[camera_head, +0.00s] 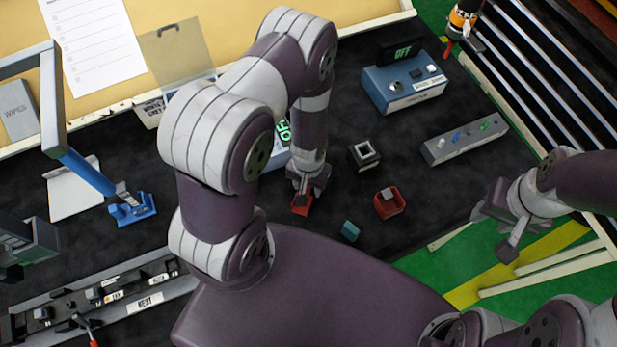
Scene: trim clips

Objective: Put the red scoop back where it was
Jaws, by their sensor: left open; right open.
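A small red piece (301,205) lies on the dark mat directly below my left gripper (306,187), partly hidden by its fingers. A second red thing, an open cup-like piece with a grey part in it (389,203), sits on the mat to the right. I cannot tell for sure which one is the red scoop. My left gripper is open and points down at the small red piece; whether they touch is unclear. My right gripper (507,222) is open and empty at the right, over the mat's edge and the green floor.
A black square socket block (364,155) and a teal block (350,231) are near the red pieces. A blue box reading OFF (404,84) and a grey strip with coloured parts (464,138) stand at the right. A blue stand (133,208) and a labelled rail (120,297) are at left.

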